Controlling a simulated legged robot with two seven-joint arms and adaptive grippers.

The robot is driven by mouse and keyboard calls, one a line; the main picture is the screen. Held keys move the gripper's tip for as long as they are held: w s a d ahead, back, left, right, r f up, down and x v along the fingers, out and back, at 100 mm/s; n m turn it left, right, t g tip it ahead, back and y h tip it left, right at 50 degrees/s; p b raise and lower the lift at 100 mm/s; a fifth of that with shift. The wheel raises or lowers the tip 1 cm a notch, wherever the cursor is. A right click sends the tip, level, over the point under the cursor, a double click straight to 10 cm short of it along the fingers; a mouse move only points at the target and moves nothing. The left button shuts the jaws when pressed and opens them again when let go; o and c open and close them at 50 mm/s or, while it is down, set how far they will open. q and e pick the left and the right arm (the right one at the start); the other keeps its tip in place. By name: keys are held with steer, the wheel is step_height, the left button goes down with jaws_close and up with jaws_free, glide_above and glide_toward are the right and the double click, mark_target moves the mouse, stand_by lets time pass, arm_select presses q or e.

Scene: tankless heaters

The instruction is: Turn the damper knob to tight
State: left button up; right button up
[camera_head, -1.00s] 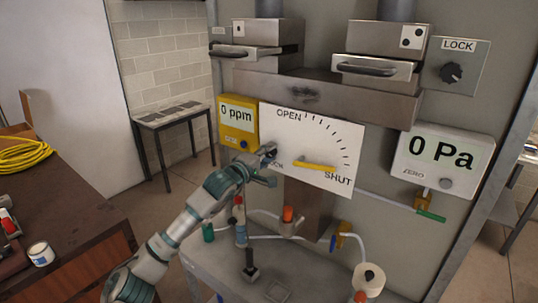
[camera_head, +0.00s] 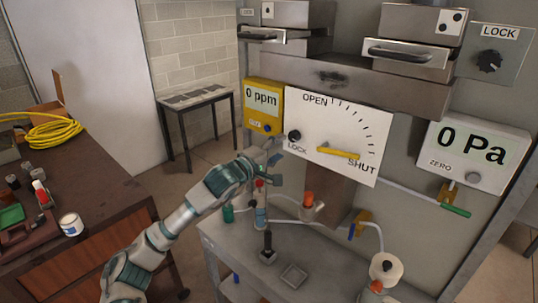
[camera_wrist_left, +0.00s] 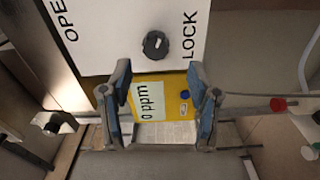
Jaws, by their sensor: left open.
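The white damper panel (camera_head: 330,120) carries OPEN, SHUT and LOCK labels and a tick scale. Its small black knob (camera_head: 294,136) sits just above the word LOCK. The knob also shows in the left wrist view (camera_wrist_left: 155,45) with a pale mark on its face. A yellow lever (camera_head: 340,153) on the panel points toward SHUT. My left gripper (camera_head: 274,166) is below and left of the knob, apart from it. In the left wrist view its fingers (camera_wrist_left: 161,92) are spread with nothing between them, and the knob lies beyond the tips. My right gripper is not in view.
A yellow 0 ppm meter (camera_head: 263,96) is left of the panel. A 0 Pa gauge (camera_head: 466,155) and another LOCK knob (camera_head: 489,61) are at right. Below, the grey bench (camera_head: 240,250) holds hoses, valves and fittings. A brown table (camera_head: 100,200) stands at left.

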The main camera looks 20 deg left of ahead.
arm_select(q)
steer(key=v, duration=0.4)
steer(key=shift+s+a+f, duration=0.15)
steer(key=shift+s, duration=0.2)
